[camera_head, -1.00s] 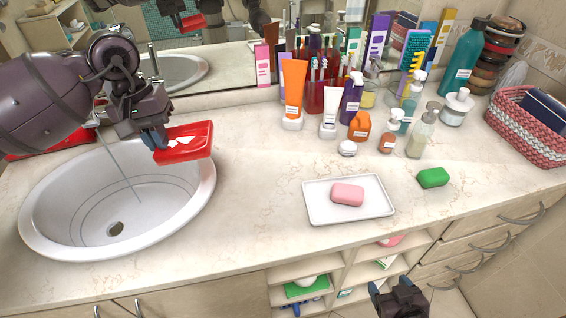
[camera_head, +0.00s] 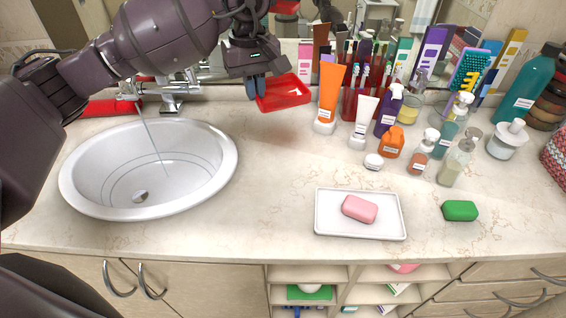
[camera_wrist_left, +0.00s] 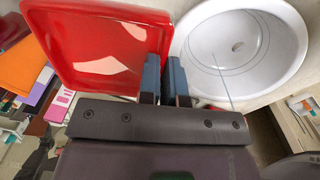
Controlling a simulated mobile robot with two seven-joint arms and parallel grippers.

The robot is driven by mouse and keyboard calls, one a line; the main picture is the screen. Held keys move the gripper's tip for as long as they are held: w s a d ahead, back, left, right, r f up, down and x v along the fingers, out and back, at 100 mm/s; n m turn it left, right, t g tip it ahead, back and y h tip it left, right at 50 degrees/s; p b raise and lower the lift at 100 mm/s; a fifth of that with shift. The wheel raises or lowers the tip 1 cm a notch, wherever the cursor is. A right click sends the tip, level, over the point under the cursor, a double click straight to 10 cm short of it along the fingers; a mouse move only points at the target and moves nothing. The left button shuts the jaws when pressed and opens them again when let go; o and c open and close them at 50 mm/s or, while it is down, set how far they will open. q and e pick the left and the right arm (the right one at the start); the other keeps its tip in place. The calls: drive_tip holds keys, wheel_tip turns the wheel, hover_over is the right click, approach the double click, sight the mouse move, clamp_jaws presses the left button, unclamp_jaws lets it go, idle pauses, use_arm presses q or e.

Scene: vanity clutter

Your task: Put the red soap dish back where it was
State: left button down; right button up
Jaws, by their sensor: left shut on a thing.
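The red soap dish (camera_head: 286,94) is a shallow rectangular tray, held above the back of the counter, between the sink and the orange tube. My left gripper (camera_head: 256,90) is shut on its left edge. In the left wrist view the dish (camera_wrist_left: 95,45) fills the upper left, its inside showing and looking empty. The fingers (camera_wrist_left: 160,80) pinch its rim. My right gripper is not in the head view now.
The white sink (camera_head: 150,170) with running water is at left. A red thing (camera_head: 110,107) lies behind it. A white tray (camera_head: 335,222) holds pink soap (camera_head: 360,209); green soap (camera_head: 460,210) lies to its right. Bottles and tubes, such as an orange tube (camera_head: 330,95), crowd the back right.

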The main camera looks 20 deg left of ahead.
use_arm(q)
hover_over(262, 170)
wheel_tip(262, 170, down, 15)
drive_tip(key=shift+r+p, duration=0.2)
drive_tip(key=shift+p, duration=0.25)
drive_tip(key=shift+f, duration=0.7)
wheel_tip(262, 170, down, 4)
drive_tip(key=shift+r, duration=0.1)
drive_tip(key=c, duration=1.7)
unclamp_jaws()
drive_tip(key=shift+f, duration=0.2)
drive_tip(key=o, duration=0.4)
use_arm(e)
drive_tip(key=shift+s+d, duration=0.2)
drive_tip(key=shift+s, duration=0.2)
use_arm(q)
drive_tip(key=shift+r, duration=0.1)
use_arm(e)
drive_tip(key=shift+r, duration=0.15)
